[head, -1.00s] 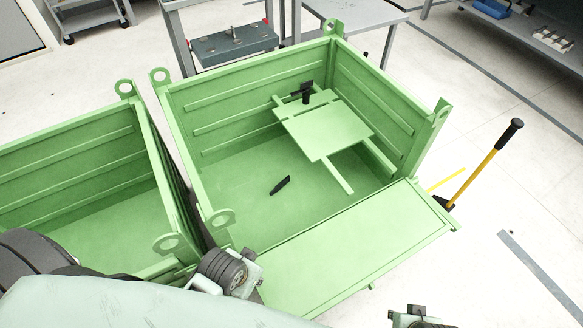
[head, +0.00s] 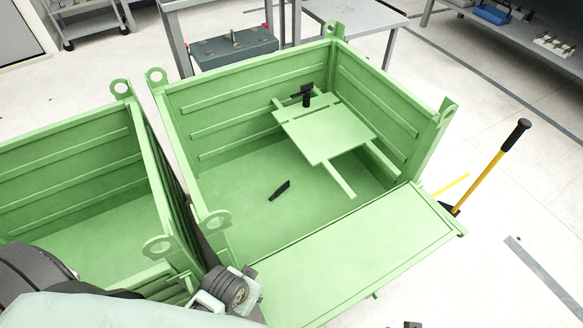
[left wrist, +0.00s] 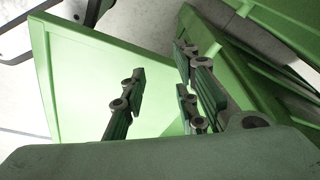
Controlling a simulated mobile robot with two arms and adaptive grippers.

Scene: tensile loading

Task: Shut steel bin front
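The green steel bin (head: 255,170) stands in the middle of the head view. Its flat front panel (head: 350,250) is folded down and outward toward the lower right, leaving the front open. My left gripper (left wrist: 160,98) is open, its fingers apart with nothing between them that I can see gripped. The green panel (left wrist: 85,85) shows behind and left of the fingers in the left wrist view; contact cannot be told. In the head view my left wrist is beside the panel's near left end. Only a dark scrap of my right gripper (head: 412,325) shows at the bottom edge.
A second green bin (head: 70,170) stands close on the left. A green board (head: 325,133) and a black object (head: 279,190) lie inside the bin. A yellow-handled tool (head: 485,180) stands just right of the panel.

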